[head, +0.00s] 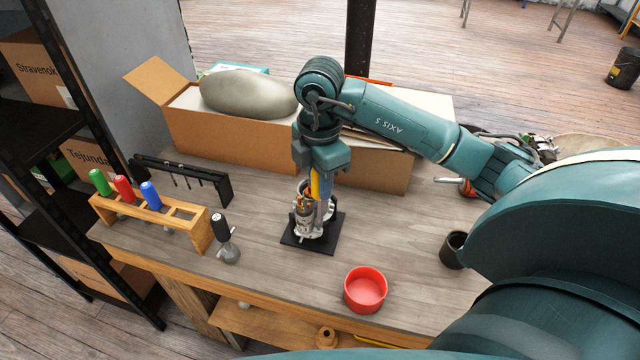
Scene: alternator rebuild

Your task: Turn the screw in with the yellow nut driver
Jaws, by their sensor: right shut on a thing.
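My right gripper (319,171) is shut on the yellow nut driver (316,186), whose yellow handle shows between and below the jaws. The driver points down at the alternator (305,217), a metal unit with copper-coloured parts standing on a black base plate (325,245) in the middle of the bench. The driver's tip is hidden at the alternator, so I cannot tell whether it touches the screw. The screw is too small or hidden to see. My left gripper is not in view.
A wooden rack (183,215) holds green, red and blue drivers at the left, with a black-handled tool (222,228) beside it. A red bowl (366,288) sits near the front edge. A black cup (452,248) stands right. A cardboard box (240,138) is behind.

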